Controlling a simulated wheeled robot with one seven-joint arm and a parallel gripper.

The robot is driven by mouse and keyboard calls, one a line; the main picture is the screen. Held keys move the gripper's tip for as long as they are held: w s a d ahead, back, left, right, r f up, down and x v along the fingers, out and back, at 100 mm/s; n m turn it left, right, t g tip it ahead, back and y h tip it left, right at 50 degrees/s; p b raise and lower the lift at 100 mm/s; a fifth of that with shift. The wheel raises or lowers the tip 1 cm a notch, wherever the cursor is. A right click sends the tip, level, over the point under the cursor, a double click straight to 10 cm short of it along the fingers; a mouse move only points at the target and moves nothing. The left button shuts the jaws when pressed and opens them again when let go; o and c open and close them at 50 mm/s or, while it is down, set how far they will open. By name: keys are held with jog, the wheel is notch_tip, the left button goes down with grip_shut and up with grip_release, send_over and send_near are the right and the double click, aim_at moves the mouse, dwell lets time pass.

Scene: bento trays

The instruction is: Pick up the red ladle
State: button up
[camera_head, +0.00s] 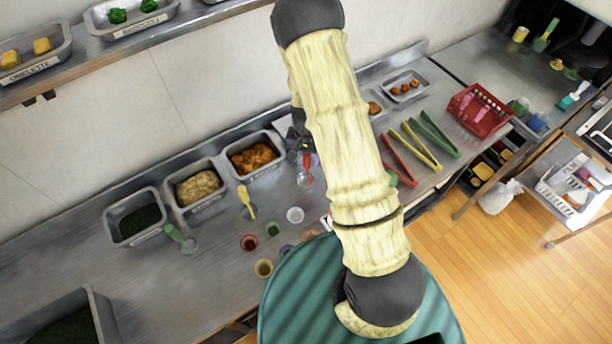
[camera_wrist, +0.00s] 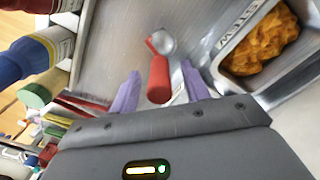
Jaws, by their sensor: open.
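The red ladle (camera_wrist: 158,78) lies on the steel counter in the wrist view, its red handle toward my gripper and its metal bowl farther away. My gripper (camera_wrist: 158,88) is open, with one purple finger on each side of the red handle. I cannot tell whether either finger touches it. In the head view the ladle (camera_head: 307,170) shows beside my arm, with its bowl lower down. My arm hides much of the counter there, and only part of my dark gripper (camera_head: 297,140) shows.
The stew tray (camera_wrist: 225,62) stands close to the right finger in the wrist view. Bottles (camera_wrist: 30,58) are at the left. In the head view, a yellow ladle (camera_head: 246,197), a green ladle (camera_head: 178,236), small cups (camera_head: 295,215) and coloured tongs (camera_head: 420,146) are on the counter.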

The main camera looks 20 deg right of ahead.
jog(key=shift+c, duration=0.3)
grip_shut()
notch_tip(320, 180, up, 10)
jog(key=shift+r+b, duration=0.1)
jog(key=shift+b, duration=1.05)
